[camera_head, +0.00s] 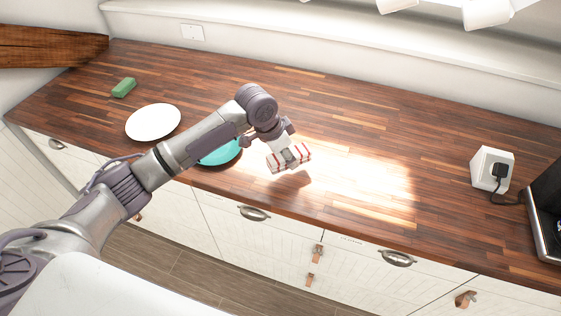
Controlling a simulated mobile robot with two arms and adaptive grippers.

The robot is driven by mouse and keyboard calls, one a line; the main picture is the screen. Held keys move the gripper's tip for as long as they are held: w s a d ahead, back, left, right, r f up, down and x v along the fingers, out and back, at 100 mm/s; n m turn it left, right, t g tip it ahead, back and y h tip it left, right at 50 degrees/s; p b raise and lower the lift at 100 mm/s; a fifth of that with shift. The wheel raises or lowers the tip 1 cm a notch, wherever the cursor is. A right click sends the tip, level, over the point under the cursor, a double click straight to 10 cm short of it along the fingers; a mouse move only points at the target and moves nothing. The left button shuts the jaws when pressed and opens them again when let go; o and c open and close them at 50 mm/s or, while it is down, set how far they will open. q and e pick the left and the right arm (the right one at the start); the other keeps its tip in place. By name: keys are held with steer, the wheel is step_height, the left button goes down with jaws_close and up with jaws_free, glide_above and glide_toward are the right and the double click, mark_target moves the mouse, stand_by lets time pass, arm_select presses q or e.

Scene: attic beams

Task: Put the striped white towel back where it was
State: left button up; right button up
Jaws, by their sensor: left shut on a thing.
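The striped white towel (302,153) is a small folded cloth with red stripes, near the middle of the wooden counter. My left gripper (288,155) reaches in from the left and is shut on the towel from above. The gripper covers part of the towel. I cannot tell whether the towel touches the counter or hangs just above it. My right gripper is not in view.
A teal plate (220,154) lies left of the towel, partly under my left arm. A white plate (153,122) and a green sponge (124,87) are farther left. A white socket box (491,167) and a dark appliance (547,212) stand at right. The counter (400,150) between is clear.

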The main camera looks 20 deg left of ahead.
arm_select(q)
steer(key=shift+w+a+f, duration=0.1)
steer(key=shift+a+f, duration=0.2)
steer(key=shift+a, duration=0.2)
steer(key=shift+w+a+f, duration=0.1)
steer(key=shift+a+f, duration=0.15)
steer(key=shift+a, duration=0.2)
steer(key=shift+a+f, duration=0.1)
steer(key=shift+f, duration=0.15)
step_height(320, 180, down, 3)
steer(key=shift+f+p, duration=0.2)
steer(key=shift+p, duration=0.65)
steer(key=shift+f, duration=0.2)
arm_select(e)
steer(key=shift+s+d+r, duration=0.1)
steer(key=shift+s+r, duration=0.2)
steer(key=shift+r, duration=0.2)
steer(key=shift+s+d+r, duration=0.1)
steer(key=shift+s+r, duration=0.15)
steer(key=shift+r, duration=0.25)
arm_select(q)
steer(key=shift+f, duration=0.2)
steer(key=o, duration=1)
steer(key=shift+r, duration=0.1)
steer(key=b+v, duration=0.2)
steer(key=v, duration=1)
steer(key=shift+r, duration=0.15)
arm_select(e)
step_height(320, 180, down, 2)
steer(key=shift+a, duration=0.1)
